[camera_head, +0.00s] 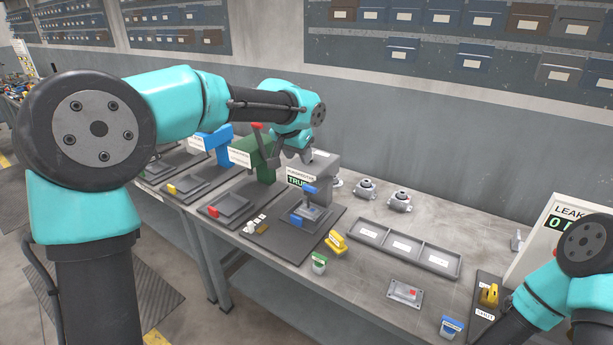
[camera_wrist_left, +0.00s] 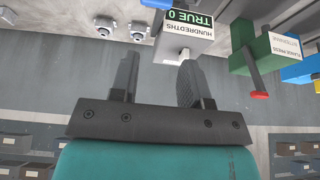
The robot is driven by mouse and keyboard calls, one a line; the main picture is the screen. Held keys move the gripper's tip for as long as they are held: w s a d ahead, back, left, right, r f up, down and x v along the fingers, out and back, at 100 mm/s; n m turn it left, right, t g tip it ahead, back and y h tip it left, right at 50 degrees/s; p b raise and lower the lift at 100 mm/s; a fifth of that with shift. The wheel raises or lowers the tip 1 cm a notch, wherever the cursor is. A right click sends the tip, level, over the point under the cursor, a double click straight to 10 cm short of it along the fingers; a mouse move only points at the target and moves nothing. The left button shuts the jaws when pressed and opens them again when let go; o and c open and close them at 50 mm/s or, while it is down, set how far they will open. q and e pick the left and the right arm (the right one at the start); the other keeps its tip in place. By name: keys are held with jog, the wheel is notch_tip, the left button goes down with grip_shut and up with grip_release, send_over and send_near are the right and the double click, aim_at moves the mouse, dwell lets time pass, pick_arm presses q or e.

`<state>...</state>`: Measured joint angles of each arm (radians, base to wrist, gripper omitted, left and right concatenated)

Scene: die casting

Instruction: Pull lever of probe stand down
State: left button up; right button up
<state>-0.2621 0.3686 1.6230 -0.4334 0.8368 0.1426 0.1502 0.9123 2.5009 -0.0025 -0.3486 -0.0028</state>
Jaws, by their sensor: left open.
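The probe stand (camera_head: 325,183) is grey, with a sign reading "HUNDREDTHS" and "TRUE" (camera_head: 302,180) and a blue part below it, on a dark mat. In the left wrist view the picture is upside down and the stand's sign (camera_wrist_left: 189,18) shows at the top. My left gripper (camera_head: 303,157) is above and behind the stand's sign. Its two fingers (camera_wrist_left: 157,80) are apart with nothing between them. A grey piece of the stand (camera_wrist_left: 172,44) shows just beyond the fingertips. I cannot clearly make out the stand's lever. My right gripper is out of view.
A green press (camera_head: 254,150) with a red-knobbed lever stands left of the probe stand, a blue one (camera_head: 215,142) beyond it. Grey castings (camera_head: 399,200), a three-part tray (camera_head: 404,247) and a yellow item (camera_head: 335,242) lie to the right.

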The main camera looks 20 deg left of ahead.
aim_at(311, 186)
pick_arm(q)
jog(key=w+r+g, duration=0.1)
jog(key=w+d+r+g, duration=0.1)
jog(key=w, duration=0.1)
jog(key=shift+w+d+y, duration=0.15)
jog(key=shift+w+y, duration=0.15)
jog(key=c, duration=0.5)
jog(key=shift+w+d+r+g, duration=0.35)
jog(key=shift+r+g, duration=0.15)
jog(key=shift+r, duration=0.1)
grip_shut()
jog(key=shift+f, duration=0.1)
jog(key=f, duration=1.2)
jog(key=shift+w+f, duration=0.25)
jog(key=shift+f, duration=0.05)
jog(key=shift+s+f, duration=0.15)
jog(key=shift+f, duration=0.35)
